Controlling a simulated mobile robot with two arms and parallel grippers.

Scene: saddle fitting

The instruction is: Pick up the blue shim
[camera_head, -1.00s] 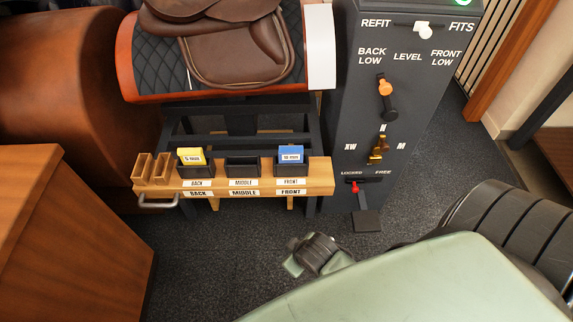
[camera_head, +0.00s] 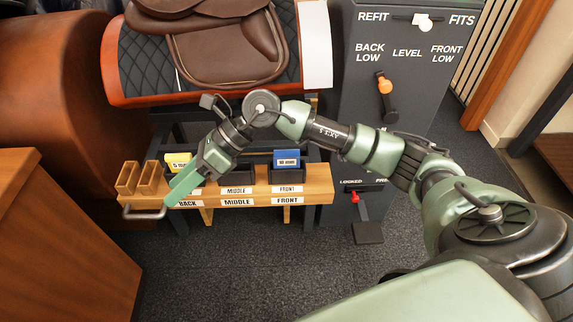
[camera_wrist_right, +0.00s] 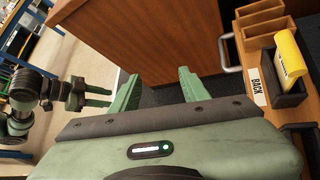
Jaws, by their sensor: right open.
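The blue shim (camera_head: 287,158) stands upright in the dark holder over the FRONT label, at the right of the wooden rack (camera_head: 318,184). My right gripper (camera_head: 178,188) is at the rack's left part, by the BACK labels, well left of the blue shim. In the right wrist view its fingers (camera_wrist_right: 160,90) are apart with nothing between them. The blue shim is not seen in that view. My left gripper (camera_wrist_right: 97,96) shows small at the left of the right wrist view, its two fingers apart and empty.
A yellow shim (camera_head: 178,162) sits in the BACK holder, and the MIDDLE holder (camera_head: 238,174) looks empty. Two wooden slots (camera_head: 138,178) and a metal handle (camera_head: 144,213) are at the rack's left end. A dark control panel (camera_head: 400,100) stands right of the rack. A wooden cabinet (camera_head: 60,240) is at left.

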